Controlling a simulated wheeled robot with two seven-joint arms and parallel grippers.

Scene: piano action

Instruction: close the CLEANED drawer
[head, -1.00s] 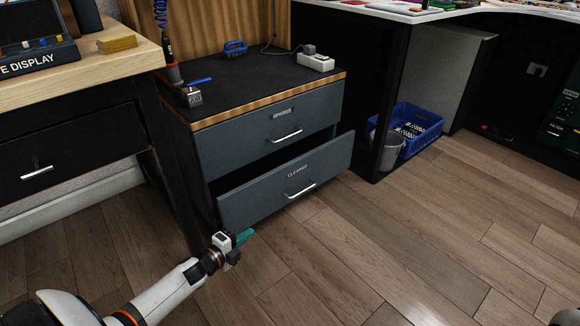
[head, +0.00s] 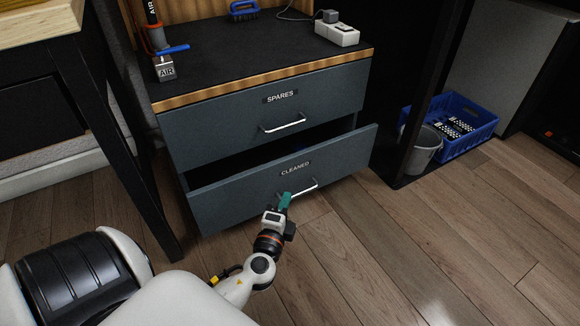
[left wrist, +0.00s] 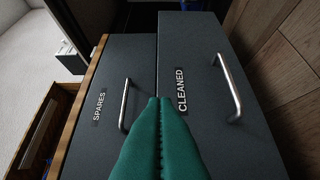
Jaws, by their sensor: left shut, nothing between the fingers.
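The CLEANED drawer (head: 240,200) is the lower drawer of a grey cabinet and stands partly pulled out, with a dark gap above its front. Its bar handle (head: 298,189) is silver. In the left wrist view the CLEANED front (left wrist: 195,60) fills the middle right, with its handle (left wrist: 229,90) to the right. My left gripper (head: 285,201) has green fingers, shut and empty, in front of the drawer just left of the handle. In the wrist view the fingertips (left wrist: 159,101) point at the front beside the label. I cannot tell whether they touch it. My right gripper is out of view.
The closed SPARES drawer (head: 255,110) is above. The cabinet top (head: 250,55) holds an air tool, a blue brush and a white power strip (head: 337,34). A grey bin (head: 425,150) and blue crate (head: 465,140) stand right. The wooden floor (head: 400,250) in front is clear.

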